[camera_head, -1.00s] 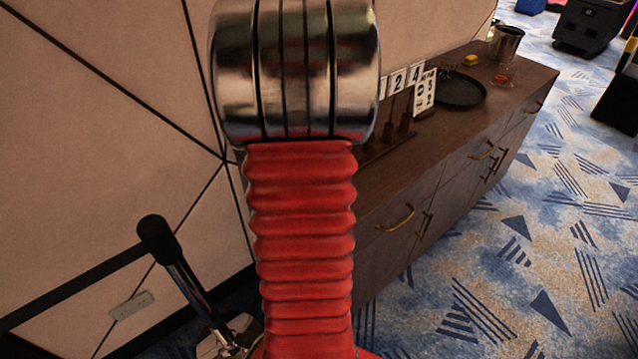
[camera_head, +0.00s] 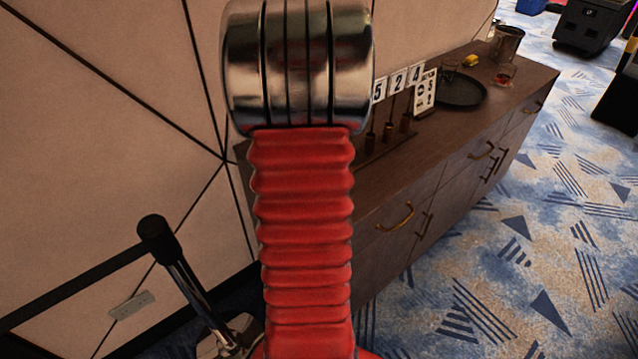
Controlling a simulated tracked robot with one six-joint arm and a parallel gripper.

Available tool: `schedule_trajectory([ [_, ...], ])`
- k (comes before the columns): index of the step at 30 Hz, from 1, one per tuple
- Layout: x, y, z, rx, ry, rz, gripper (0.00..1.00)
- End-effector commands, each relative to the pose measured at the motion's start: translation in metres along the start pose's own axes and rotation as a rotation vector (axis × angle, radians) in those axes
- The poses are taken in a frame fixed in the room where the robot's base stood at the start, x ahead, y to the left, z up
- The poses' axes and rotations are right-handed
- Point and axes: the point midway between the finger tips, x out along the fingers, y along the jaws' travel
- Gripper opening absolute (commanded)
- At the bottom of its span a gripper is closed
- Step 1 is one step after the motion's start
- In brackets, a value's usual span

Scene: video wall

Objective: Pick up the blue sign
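I cannot make out a blue sign in the head view. Number cards (camera_head: 398,82) reading 5, 2 and 4 stand on thin holders on the dark wooden sideboard (camera_head: 450,125). A white card with dark figures (camera_head: 426,92) stands just right of them. None of these looks blue. My arm, with a red ribbed sleeve and a shiny metal joint, fills the middle of the view and hides part of the wall and the sideboard's near end. My gripper is out of view.
On the sideboard are a round dark tray (camera_head: 462,92), a glass (camera_head: 506,74), a yellow item (camera_head: 470,61) and a metal bucket (camera_head: 506,43). A black post (camera_head: 180,265) stands at lower left by the panelled wall (camera_head: 90,150). Patterned carpet (camera_head: 500,270) is clear at right.

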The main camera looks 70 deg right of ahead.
Motion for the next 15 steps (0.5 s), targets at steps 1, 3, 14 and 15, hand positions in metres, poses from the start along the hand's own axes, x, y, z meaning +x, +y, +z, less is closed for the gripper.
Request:
schedule_trajectory([
  [1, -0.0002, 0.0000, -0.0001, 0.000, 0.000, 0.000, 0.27],
  [3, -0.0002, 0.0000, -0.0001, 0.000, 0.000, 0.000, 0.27],
  [14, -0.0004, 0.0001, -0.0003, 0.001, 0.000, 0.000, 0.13],
  [15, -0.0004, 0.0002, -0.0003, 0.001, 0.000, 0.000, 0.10],
])
